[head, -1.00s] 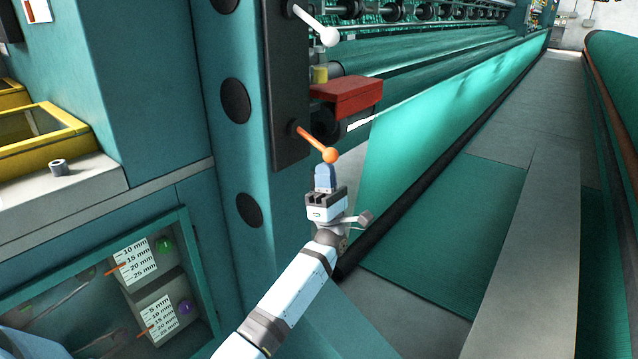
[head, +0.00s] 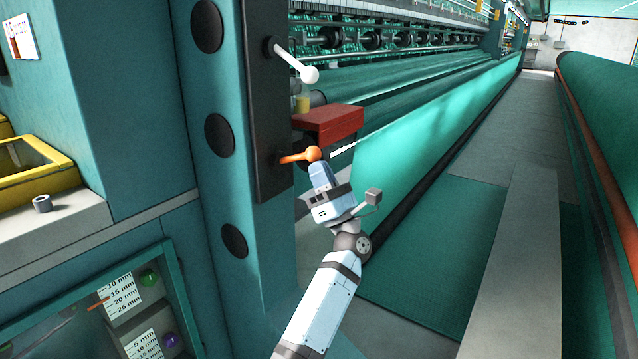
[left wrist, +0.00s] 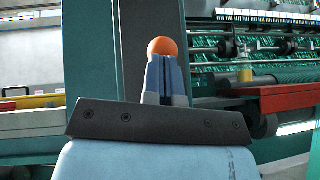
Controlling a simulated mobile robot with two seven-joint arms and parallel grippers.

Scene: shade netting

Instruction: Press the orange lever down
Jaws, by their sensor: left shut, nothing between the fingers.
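The orange lever (head: 297,157) sticks out from a dark upright plate on the teal machine post. Its arm now runs nearly level, its ball end slightly higher than its pivot. My left gripper (head: 318,168) is shut and empty, its blue fingertips pointing up right under the ball; they look to be touching it. In the left wrist view the orange ball (left wrist: 163,46) shows just beyond the shut fingertips (left wrist: 165,60), which hide its lower part and the lever's arm. My right gripper is not in view.
A white lever (head: 296,65) sits higher on the same dark plate (head: 264,110). A red block (head: 330,123) juts out just above the orange lever. Green netting (head: 410,140) hangs to the right. The grey walkway (head: 515,250) is clear.

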